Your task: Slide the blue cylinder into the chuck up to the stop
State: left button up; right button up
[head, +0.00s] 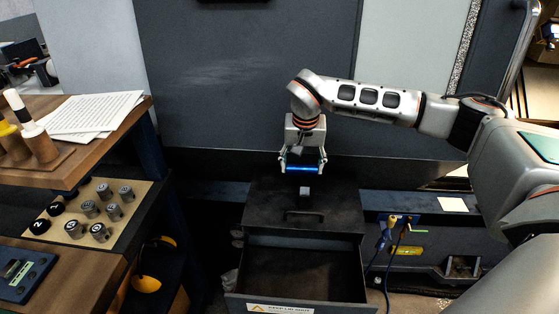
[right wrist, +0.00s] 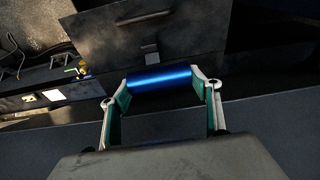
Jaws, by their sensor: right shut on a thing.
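The blue cylinder (head: 304,170) lies level across the fingers of my right gripper (head: 303,165), which is shut on it. In the right wrist view the blue cylinder (right wrist: 160,79) spans between the two fingertips of the right gripper (right wrist: 160,88), gripped by its ends. The gripper points down and holds the cylinder in the air over a dark cabinet, in front of a large dark grey panel. I cannot make out the chuck or its stop in either view. My left gripper is not in view.
The dark cabinet (head: 262,206) has an open, seemingly empty drawer (head: 300,272) below its handle. Cables and a yellow tag (head: 408,251) are at right.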

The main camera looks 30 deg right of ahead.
aim_at(307, 168)
jog(key=shift+s+d+f, duration=0.2)
jog(key=shift+d+f, duration=0.05)
jog(key=shift+d, duration=0.5)
jog(key=shift+f, duration=0.2)
jog(key=shift+f+b, duration=0.4)
jog(key=shift+f, duration=3.1)
jog(key=shift+f, duration=0.2)
jog(key=o, duration=1.4)
jog(key=r, duration=0.4)
jog(key=s+r, duration=0.1)
jog(key=r, duration=0.3)
jog(key=s+a+r, duration=0.1)
jog(key=r, duration=0.2)
jog(key=shift+a+r, duration=0.1)
jog(key=shift+r, duration=0.3)
